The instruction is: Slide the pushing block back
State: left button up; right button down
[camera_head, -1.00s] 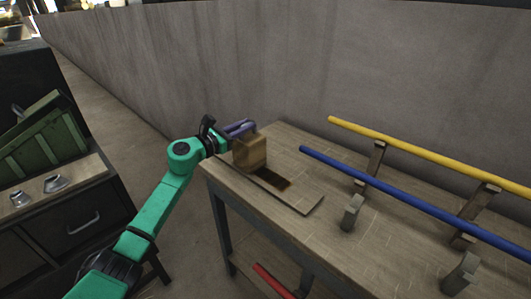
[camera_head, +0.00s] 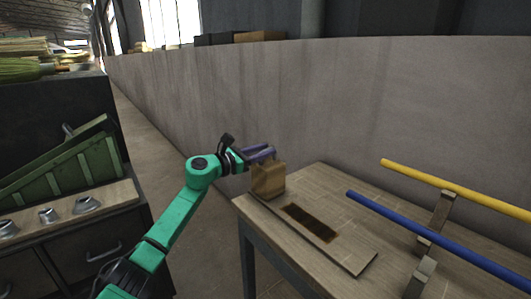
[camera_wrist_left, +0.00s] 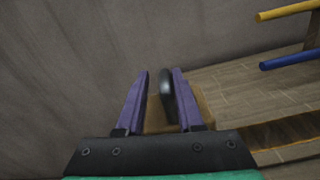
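The pushing block (camera_head: 268,181) is a wooden cube at the far left end of a flat board (camera_head: 354,262) on the wooden table. A dark rectangular slot (camera_head: 311,223) in the board lies to its right, fully uncovered. My left gripper (camera_head: 270,152), with purple fingers, is at the block's upper back side. In the left wrist view the fingers (camera_wrist_left: 160,72) stand apart, with a dark rounded handle (camera_wrist_left: 166,82) between them, nearer the right finger. A gap shows at the left finger. The block (camera_wrist_left: 203,108) is partly hidden behind the fingers. My right gripper is out of view.
A yellow rod (camera_head: 450,187) and a blue rod (camera_head: 430,237) rest on wooden supports on the table's right. A grey wall (camera_head: 330,105) runs behind. A dark cabinet with a green rack (camera_head: 75,170) and metal cups stands at left.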

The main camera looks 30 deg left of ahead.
pick_arm(q)
jog(key=shift+w+a+f, duration=0.1)
jog(key=shift+f, duration=0.05)
jog(key=shift+s, duration=0.3)
jog(key=b+v, duration=0.4)
jog(key=v, duration=1)
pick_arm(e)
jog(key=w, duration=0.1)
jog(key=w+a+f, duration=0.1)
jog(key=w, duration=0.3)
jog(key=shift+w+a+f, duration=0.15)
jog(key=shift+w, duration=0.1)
pick_arm(q)
jog(key=shift+a, duration=0.1)
